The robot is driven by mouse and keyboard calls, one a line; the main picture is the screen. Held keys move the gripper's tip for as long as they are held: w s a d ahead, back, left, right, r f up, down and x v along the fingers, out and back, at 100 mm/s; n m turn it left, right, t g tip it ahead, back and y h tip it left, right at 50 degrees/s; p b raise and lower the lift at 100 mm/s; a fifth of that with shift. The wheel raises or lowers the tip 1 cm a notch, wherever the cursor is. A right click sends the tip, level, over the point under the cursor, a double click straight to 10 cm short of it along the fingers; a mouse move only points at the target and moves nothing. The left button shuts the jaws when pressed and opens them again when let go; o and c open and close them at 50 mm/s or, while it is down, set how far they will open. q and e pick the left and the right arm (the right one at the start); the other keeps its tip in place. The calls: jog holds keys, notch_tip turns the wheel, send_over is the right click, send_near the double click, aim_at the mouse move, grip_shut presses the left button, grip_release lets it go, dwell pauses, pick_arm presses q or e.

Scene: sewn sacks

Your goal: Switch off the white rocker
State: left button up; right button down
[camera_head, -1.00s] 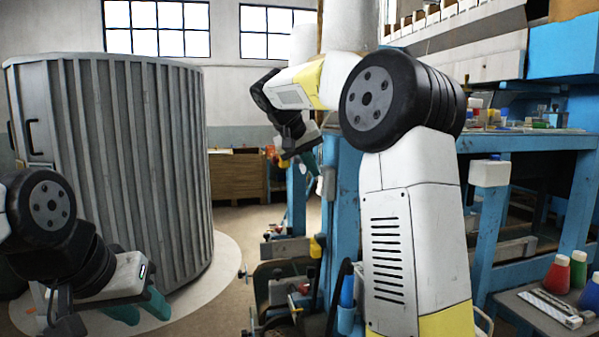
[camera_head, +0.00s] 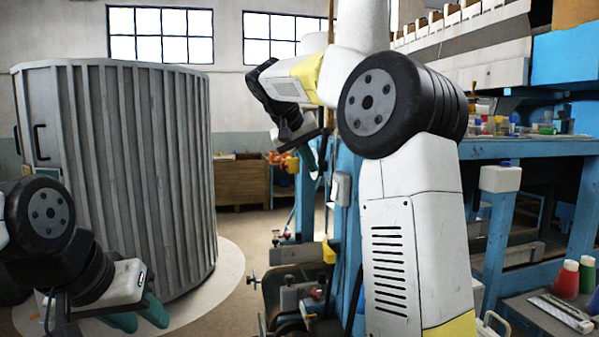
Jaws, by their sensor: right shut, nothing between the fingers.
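I cannot make out a white rocker for sure. A small pale box (camera_head: 341,188) is fixed to the blue post just right of my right gripper, and a larger white box (camera_head: 501,178) sits on a blue bench leg further right. No rocker face can be told on either. My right gripper (camera_head: 312,158), with teal fingers, is shut and empty, pointing down beside the blue post. It looks close to the pale box, but whether they touch cannot be told. My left gripper (camera_head: 138,316) is low at the left, its teal fingers apart and empty.
A large grey ribbed drum (camera_head: 120,170) stands at the left on a pale round floor patch. A blue workbench (camera_head: 530,148) with jars fills the right. Clamps and tools (camera_head: 300,290) crowd the bottom middle.

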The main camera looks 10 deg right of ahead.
jog(key=d+v, duration=0.1)
jog(key=v, duration=0.5)
jog(key=shift+r, duration=0.5)
jog(key=shift+s+d, duration=0.1)
